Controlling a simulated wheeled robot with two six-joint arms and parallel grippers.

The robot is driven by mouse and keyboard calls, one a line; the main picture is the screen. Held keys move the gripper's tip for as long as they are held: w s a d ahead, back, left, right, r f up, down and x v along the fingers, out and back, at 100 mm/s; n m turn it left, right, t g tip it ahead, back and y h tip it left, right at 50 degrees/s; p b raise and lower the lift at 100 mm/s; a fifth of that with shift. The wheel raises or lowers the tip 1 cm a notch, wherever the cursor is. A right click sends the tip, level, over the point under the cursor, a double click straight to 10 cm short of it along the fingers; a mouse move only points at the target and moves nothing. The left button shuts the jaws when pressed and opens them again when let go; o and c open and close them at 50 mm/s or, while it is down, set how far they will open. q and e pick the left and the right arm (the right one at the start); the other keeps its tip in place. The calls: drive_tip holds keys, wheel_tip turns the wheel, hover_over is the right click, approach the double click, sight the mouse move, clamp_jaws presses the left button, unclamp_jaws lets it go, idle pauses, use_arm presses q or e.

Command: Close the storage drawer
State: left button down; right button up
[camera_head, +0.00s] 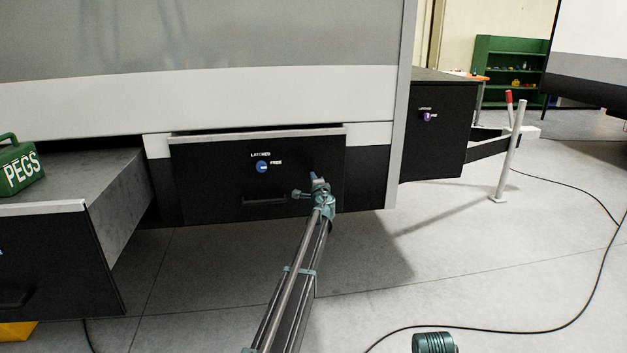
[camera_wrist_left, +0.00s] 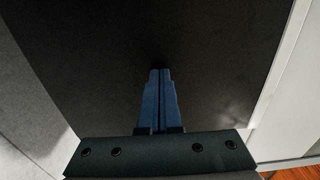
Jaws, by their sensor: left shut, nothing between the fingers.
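The middle storage drawer (camera_head: 225,185) has a black front with a light top edge, a bar handle (camera_head: 265,202) low down and a blue knob (camera_head: 262,166) between the words LATCHED and FREE. Its top edge stands slightly proud of the white body, with a narrow dark gap above. My left gripper (camera_head: 314,177) is at the right part of this front, right of the handle. In the left wrist view its blue fingers (camera_wrist_left: 160,72) are together and empty, pointing at a dark panel (camera_wrist_left: 215,60). I cannot tell whether the tips touch it. My right gripper is not in view.
At the left another drawer (camera_head: 60,258) stands far out, with a green PEGS box (camera_head: 20,167) on top. A black box with a knob (camera_head: 432,130) and a white post (camera_head: 509,150) stand at the right. A black cable (camera_head: 520,331) crosses the open floor.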

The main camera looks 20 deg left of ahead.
use_arm(q)
drive_tip(key=v, duration=1.4)
drive_tip(key=s+d+n+g+h+p, duration=0.2)
drive_tip(key=s+d+g+p, duration=0.3)
drive_tip(key=s+d, duration=0.4)
drive_tip(key=s+d+f+n+g+h+p, duration=0.1)
drive_tip(key=s+d+n+g+h+p, duration=0.2)
drive_tip(key=s, duration=1.9)
drive_tip(key=s+d+f+n+g+h+p, duration=0.1)
drive_tip(key=s+d+n+g+h+p, duration=0.2)
drive_tip(key=s+d+g+p, duration=0.4)
drive_tip(key=s+d+p, duration=0.4)
drive_tip(key=s+d, duration=0.5)
drive_tip(key=d, duration=0.1)
drive_tip(key=shift+s+d+g+p, duration=0.2)
drive_tip(key=shift+d+g+p, duration=0.05)
drive_tip(key=shift+g+p, duration=0.1)
drive_tip(key=c, duration=1.5)
unclamp_jaws()
drive_tip(key=shift+f, duration=0.15)
drive_tip(key=shift+c, duration=0.2)
